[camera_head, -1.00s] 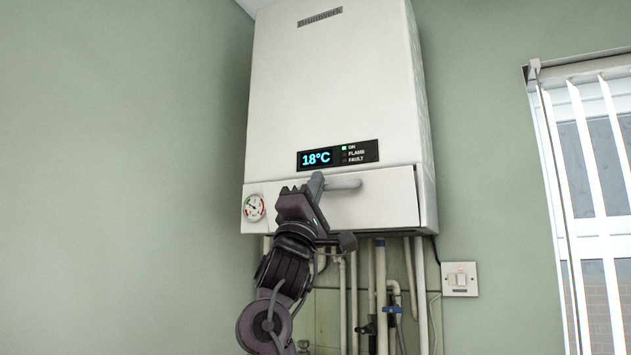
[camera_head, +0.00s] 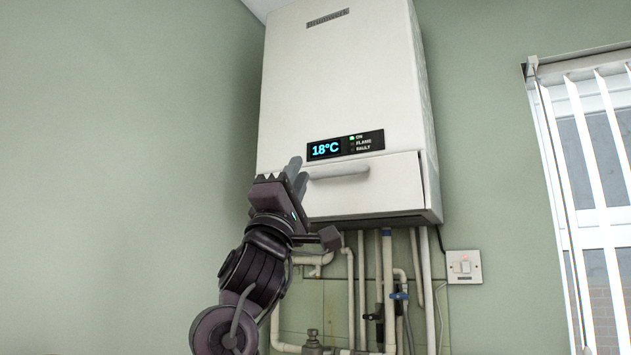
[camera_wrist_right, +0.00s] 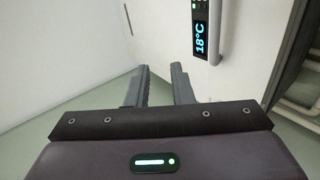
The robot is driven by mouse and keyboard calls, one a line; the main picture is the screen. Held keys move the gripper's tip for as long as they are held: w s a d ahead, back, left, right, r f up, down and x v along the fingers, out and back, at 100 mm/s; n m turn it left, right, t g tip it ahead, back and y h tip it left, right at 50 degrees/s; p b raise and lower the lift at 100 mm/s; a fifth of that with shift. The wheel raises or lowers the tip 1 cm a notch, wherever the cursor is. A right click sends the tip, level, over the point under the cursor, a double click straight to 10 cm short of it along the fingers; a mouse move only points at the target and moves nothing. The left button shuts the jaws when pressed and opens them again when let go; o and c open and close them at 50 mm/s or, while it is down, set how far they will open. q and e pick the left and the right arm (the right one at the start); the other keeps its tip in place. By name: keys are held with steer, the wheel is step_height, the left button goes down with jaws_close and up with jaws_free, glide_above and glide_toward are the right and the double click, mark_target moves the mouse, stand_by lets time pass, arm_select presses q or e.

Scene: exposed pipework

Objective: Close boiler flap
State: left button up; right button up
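The boiler (camera_head: 345,85) hangs on the wall in the head view. Its flap (camera_head: 390,188) is the white lower front panel, with a pale bar handle (camera_head: 340,171). The flap sits nearly flush with the front, with a narrow dark gap at its right edge. My right gripper (camera_head: 297,176) is in front of the flap's left part, just left of the handle, and hides the gauge area. In the right wrist view its two fingers (camera_wrist_right: 160,88) stand apart with nothing between them. I cannot tell whether they touch the flap. My left gripper is out of view.
The display (camera_head: 345,145) reads 18°C above the flap. Several pipes and valves (camera_head: 388,290) run below the boiler. A wall switch (camera_head: 464,267) is to the right, and a window with blinds (camera_head: 590,180) is at far right. The left wall is clear.

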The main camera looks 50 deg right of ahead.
steer(key=shift+o, duration=1.2)
steer(key=d+t+y, duration=0.1)
steer(key=t+y, duration=0.1)
steer(key=w+d+r+t+y+p, duration=0.1)
steer(key=t+y, duration=0.1)
steer(key=w+d+m+t+y, duration=0.1)
steer(key=d+t+y, duration=0.1)
steer(key=shift+w+r+t, duration=0.2)
steer(key=shift+r+t, duration=0.05)
steer(key=shift+t, duration=0.05)
steer(key=m+t+y+p, duration=0.3)
steer(key=m+y+p, duration=0.1)
steer(key=m+y, duration=1.4)
glide_toward(342, 172)
steer(key=x, duration=0.4)
steer(key=shift+w+d+r, duration=0.1)
steer(key=shift+d+r, duration=0.05)
steer(key=shift+r, duration=0.05)
steer(key=w+p, duration=0.1)
steer(key=w, duration=0.1)
steer(key=w+m+y+p, duration=0.1)
steer(key=w+p, duration=0.1)
steer(key=w+d+m+p, duration=0.1)
steer(key=w, duration=0.1)
steer(key=shift+w+r+g+p, duration=0.15)
steer(key=shift+w+g+p, duration=0.05)
steer(key=shift+g+p, duration=0.15)
